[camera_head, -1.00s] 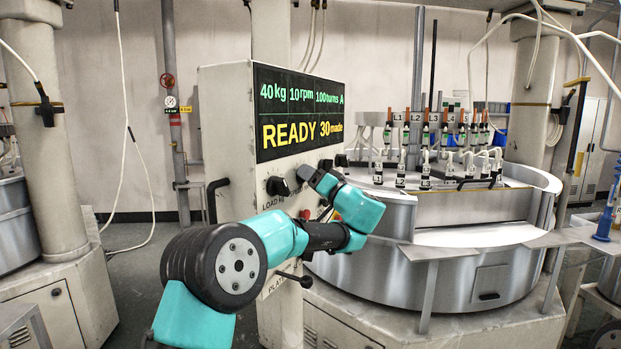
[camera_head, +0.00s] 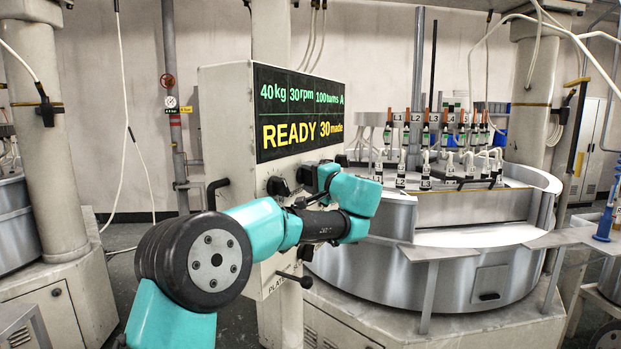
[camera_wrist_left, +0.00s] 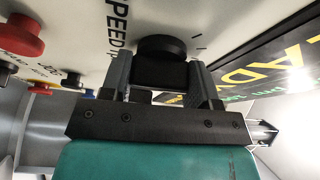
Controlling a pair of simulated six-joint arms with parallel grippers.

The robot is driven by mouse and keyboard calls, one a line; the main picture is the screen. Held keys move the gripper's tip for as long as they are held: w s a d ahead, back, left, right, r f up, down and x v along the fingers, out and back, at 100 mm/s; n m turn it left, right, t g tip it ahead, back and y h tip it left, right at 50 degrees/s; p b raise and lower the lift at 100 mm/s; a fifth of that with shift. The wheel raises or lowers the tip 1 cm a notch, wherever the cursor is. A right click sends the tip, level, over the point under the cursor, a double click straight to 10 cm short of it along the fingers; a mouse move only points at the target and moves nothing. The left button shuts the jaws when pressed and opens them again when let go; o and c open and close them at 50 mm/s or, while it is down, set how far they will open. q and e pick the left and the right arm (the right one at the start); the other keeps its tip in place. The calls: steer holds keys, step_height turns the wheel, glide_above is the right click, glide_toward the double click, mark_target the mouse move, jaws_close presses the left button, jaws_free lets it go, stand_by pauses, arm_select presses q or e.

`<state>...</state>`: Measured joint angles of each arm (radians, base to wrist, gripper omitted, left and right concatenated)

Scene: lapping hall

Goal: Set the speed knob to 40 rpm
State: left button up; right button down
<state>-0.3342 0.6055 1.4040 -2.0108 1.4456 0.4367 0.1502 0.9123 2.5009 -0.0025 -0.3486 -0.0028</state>
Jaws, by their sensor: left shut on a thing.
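The black speed knob (camera_wrist_left: 163,50) shows in the left wrist view beside the printed word SPEED on the panel. My left gripper (camera_wrist_left: 162,72) has one finger on each side of the knob and is shut on it. In the head view my left gripper (camera_head: 317,180) is at the panel face, and it hides the knob. The display (camera_head: 300,112) on the control panel (camera_head: 228,135) reads 40 kg, 30 rpm, 100 turns A, and READY 30 made. My right gripper is not in view.
The load knob (camera_head: 278,186) sits just left of my gripper. A red button (camera_wrist_left: 26,32) and smaller coloured buttons share the panel. A black-knobbed lever (camera_head: 304,281) sticks out below. The round lapping machine (camera_head: 470,275) stands to the right.

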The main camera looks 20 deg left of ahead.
arm_select(q)
steer(key=m+h, duration=0.1)
steer(key=m, duration=0.2)
steer(key=shift+g, duration=0.4)
steer(key=shift+m+g+h, duration=0.4)
steer(key=shift+m+g, duration=0.3)
steer(key=shift+m, duration=1)
steer(key=o, duration=0.9)
steer(key=v, duration=1.7)
steer(key=shift+s+d+r, duration=0.1)
steer(key=shift+d, duration=0.1)
